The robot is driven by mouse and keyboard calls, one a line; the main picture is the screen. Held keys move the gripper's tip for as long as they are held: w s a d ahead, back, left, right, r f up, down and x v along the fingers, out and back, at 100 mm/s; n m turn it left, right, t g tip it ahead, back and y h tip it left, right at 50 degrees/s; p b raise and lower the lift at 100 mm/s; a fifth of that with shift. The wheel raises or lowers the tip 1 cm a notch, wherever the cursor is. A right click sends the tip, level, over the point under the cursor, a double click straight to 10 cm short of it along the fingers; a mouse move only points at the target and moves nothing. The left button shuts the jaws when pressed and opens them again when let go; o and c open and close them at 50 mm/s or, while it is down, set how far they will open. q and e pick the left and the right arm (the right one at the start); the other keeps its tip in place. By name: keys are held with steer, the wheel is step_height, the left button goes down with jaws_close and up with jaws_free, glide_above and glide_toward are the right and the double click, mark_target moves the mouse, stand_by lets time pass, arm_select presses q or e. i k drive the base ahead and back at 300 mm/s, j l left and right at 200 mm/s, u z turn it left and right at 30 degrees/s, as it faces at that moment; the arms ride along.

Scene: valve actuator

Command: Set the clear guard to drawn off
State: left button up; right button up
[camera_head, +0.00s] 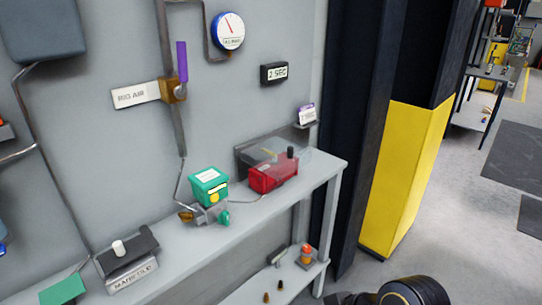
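The clear guard (262,146) is a see-through cover at the red box (273,178), near the right end of the wall bench. Its faint outline shows over the upper and rear part of the box, against a dark grey backing. A small yellowish part shows through it. A black knob (291,152) stands up at its right side. I cannot tell exactly how far the guard overlaps the box. Neither gripper shows. A dark rounded part of my own body is at the bottom right.
A green actuator (209,186) on a valve stands left of the red box. A grey bench (170,262) runs along the wall, with a lower shelf holding small parts. A purple-handled valve (181,62) and a gauge (228,31) are above. A yellow-black pillar (408,170) stands right.

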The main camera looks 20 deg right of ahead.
mark_target(290, 150)
steer(key=i+l, duration=0.1)
steer(key=l, duration=0.3)
steer(key=i+l, duration=0.15)
steer(key=l, duration=0.25)
steer(key=i+l, duration=0.1)
steer(key=l, duration=0.3)
